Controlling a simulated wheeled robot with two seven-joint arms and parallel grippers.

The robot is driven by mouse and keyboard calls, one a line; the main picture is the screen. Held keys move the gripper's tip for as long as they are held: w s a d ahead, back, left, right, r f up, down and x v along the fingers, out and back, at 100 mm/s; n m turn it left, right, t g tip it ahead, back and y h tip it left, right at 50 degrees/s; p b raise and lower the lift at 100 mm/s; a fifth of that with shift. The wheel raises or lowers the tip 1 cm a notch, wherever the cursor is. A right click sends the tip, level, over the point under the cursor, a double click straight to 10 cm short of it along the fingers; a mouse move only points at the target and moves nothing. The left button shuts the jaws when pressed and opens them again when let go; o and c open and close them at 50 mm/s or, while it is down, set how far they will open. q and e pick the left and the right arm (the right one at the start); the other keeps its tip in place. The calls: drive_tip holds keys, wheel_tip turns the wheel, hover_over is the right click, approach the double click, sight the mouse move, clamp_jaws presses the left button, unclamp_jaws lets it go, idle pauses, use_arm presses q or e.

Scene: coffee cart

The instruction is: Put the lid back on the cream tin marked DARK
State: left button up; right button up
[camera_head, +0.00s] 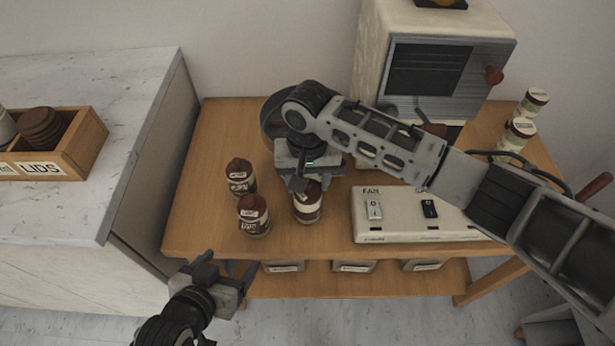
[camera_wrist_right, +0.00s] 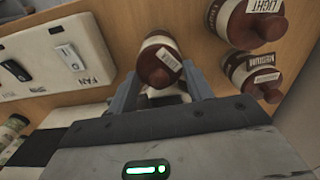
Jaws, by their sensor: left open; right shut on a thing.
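A cream tin (camera_head: 307,207) with brown ends stands on the wooden cart, right of two similar tins. My right gripper (camera_head: 303,182) is above it, shut on its brown lid (camera_wrist_right: 155,65). The lid has a small white label, too blurred to read. Gripper and lid cover much of the tin, so I cannot tell whether the lid is seated. The other two tins, marked LIGHT (camera_wrist_right: 248,22) and MEDIUM (camera_wrist_right: 262,74), have brown lids on. My left gripper (camera_head: 230,272) is open and empty, in front of the cart's front edge.
A pale switch panel (camera_head: 400,228) marked FAN lies to the right, with a boxy machine (camera_head: 435,65) behind. A wooden box (camera_head: 85,150) marked LIDS stands on the marble counter (camera_head: 120,100). Small jars (camera_head: 518,133) are at the far right.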

idle(0.3)
drive_tip(key=shift+f+p, duration=0.1)
drive_tip(key=shift+p, duration=0.3)
idle(0.6)
drive_tip(key=shift+p, duration=0.5)
drive_tip(key=shift+f, duration=0.1)
idle(0.4)
drive_tip(key=o, duration=1.5)
